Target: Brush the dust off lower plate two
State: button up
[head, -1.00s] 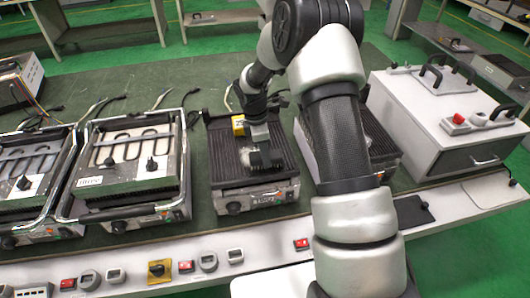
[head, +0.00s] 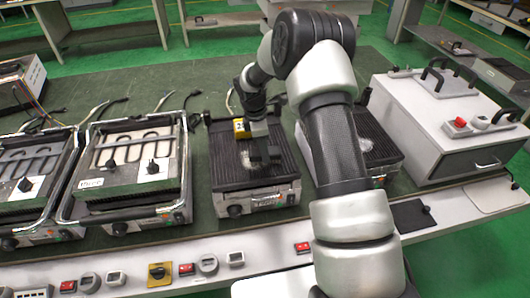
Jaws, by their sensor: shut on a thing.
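A ribbed dark lower plate (head: 225,172) sits in the middle of the bench, in its open grill base. A small yellow tag (head: 241,128) with what looks like a 2 is at its back edge. A whitish dust patch (head: 247,158) lies on the middle of the plate. My gripper (head: 258,122) points down over the back of this plate. It is shut on a dark brush (head: 264,150), whose lower end is over the plate just right of the dust. Whether the bristles touch the plate cannot be told.
Another ribbed plate (head: 382,150) with whitish patches is right of it, partly hidden by my arm. Two grill units with heating elements (head: 130,155) stand at left. A white box (head: 455,125) with handles is at right. Switches and dials line the front edge.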

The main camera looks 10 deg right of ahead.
jog(key=shift+w+f, duration=0.2)
jog(key=shift+w, duration=1.8)
jog(key=shift+w+r+b, duration=0.1)
jog(key=shift+w+b, duration=0.25)
jog(key=shift+w, duration=1.2)
jog(key=shift+a, duration=0.7)
jog(key=shift+s+p, duration=0.3)
jog(key=shift+s, duration=3.35)
